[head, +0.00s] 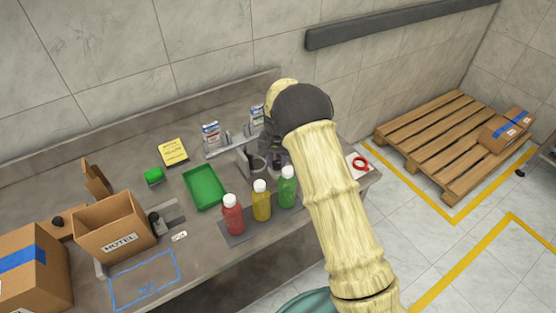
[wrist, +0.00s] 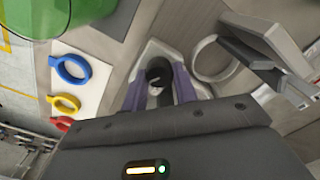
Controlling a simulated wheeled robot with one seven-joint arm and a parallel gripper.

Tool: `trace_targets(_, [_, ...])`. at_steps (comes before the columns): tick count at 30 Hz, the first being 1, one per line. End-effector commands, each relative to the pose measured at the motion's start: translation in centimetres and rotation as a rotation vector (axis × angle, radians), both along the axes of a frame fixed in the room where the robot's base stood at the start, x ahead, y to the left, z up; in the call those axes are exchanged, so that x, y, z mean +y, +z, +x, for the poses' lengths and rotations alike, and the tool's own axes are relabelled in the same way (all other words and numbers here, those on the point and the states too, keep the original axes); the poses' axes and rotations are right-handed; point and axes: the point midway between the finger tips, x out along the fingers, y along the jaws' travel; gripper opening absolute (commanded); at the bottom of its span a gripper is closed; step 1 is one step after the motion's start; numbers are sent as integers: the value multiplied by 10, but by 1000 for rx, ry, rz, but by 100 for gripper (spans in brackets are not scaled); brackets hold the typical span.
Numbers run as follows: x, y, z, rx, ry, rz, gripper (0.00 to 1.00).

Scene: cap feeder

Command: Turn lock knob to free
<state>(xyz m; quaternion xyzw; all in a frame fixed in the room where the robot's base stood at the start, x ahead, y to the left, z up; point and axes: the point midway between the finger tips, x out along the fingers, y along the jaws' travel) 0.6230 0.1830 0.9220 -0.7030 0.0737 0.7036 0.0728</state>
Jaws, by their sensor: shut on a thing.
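In the wrist view, the dark round lock knob (wrist: 158,71) sits on a light grey plate and carries a pale mark on its top. My gripper (wrist: 160,90) is shut on it, with the purple-grey fingers on both sides of the knob. In the head view, my gripper (head: 272,150) is at the feeder near the back right of the bench. My arm hides most of the knob there.
A grey metal ring (wrist: 212,60) stands right beside my gripper. Red (head: 232,215), yellow (head: 261,200) and green (head: 287,187) bottles stand close in front of my gripper. A green tray (head: 204,188) lies left.

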Motion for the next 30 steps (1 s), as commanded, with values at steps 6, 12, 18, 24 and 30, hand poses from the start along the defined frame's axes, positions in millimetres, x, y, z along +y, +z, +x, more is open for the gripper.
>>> trace_targets(6, [1,0,0,1,1,1,50])
trace_targets(12, [1,1,0,0,1,1,50])
trace_targets(18, [1,14,1,-3,2,1,50])
trace_targets(24, [3,49,1,-5,5,3,50])
trace_targets(30, [2,89,1,-5,3,2,50])
